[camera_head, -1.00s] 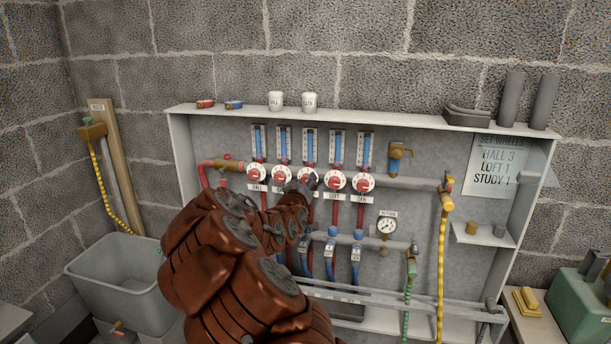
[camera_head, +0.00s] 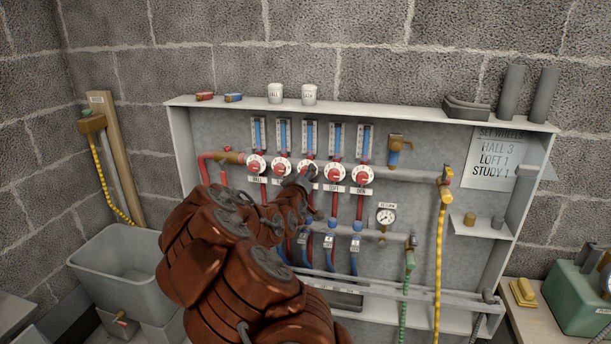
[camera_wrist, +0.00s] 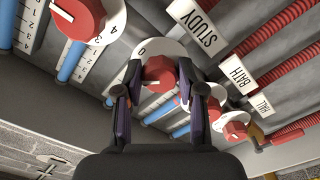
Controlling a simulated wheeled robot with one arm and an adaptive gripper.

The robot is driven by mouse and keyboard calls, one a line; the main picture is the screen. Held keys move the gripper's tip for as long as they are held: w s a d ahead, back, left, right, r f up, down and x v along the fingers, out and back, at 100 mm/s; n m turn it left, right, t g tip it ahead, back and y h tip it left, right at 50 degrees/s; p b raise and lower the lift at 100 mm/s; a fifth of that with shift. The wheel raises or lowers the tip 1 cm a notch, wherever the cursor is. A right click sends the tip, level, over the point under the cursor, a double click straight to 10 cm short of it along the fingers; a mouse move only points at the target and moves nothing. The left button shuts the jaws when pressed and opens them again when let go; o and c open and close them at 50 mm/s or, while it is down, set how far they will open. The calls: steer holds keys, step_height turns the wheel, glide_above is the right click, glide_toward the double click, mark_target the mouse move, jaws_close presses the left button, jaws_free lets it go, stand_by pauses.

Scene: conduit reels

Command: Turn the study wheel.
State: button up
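The study wheel (camera_head: 308,168) is the middle one in a row of several red-knobbed wheels with white numbered dials. In the wrist view its red knob (camera_wrist: 160,72) sits between the two fingertips of my gripper (camera_wrist: 159,80), beside the STUDY label (camera_wrist: 197,27). The fingers stand either side of the knob, with a small gap seeming to show on each side. A 0 shows at the left of its dial; the rest of the scale is partly hidden. In the head view my gripper (camera_head: 299,181) covers the lower part of the wheel.
A sign (camera_head: 494,159) reads set wheels, hall 3, loft 1, study 1. The loft wheel (camera_head: 335,174) and bath wheel (camera_head: 281,168) are close on either side. Blue gauges (camera_head: 308,134) stand above, red pipes below. Two white cups (camera_head: 309,94) stand on the cabinet top.

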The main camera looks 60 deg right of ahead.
steer(key=o, duration=0.4)
steer(key=shift+c, duration=0.2)
steer(key=v, duration=0.7)
steer(key=shift+a, duration=0.25)
steer(key=shift+s+r, duration=0.1)
stand_by(0.4)
